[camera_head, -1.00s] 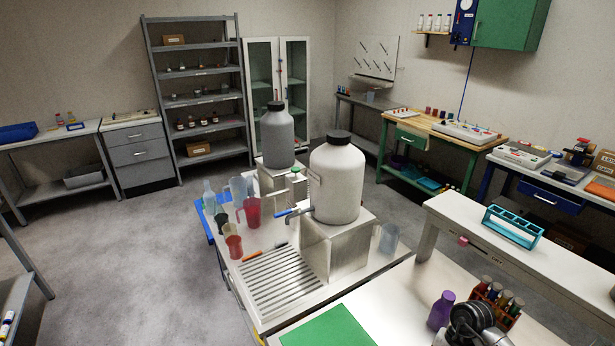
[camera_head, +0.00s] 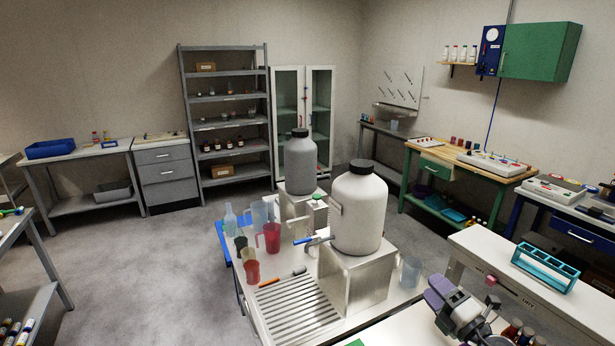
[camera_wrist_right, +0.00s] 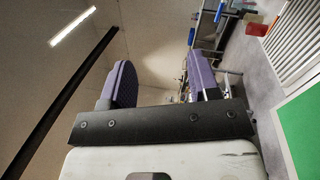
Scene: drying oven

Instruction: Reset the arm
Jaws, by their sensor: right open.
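My right gripper (camera_head: 437,292) is at the lower right of the head view, above the front white bench. Its two purple fingers point up and to the left. In the right wrist view the fingers of the gripper (camera_wrist_right: 164,85) stand wide apart with nothing held between them. My left gripper is in neither view.
A white jug (camera_head: 360,212) and a grey jug (camera_head: 300,165) stand on metal stands behind the gripper. Cups, including a red mug (camera_head: 271,238), stand left of them. A teal rack (camera_head: 545,267) is to the right. A green mat (camera_wrist_right: 303,130) shows in the wrist view.

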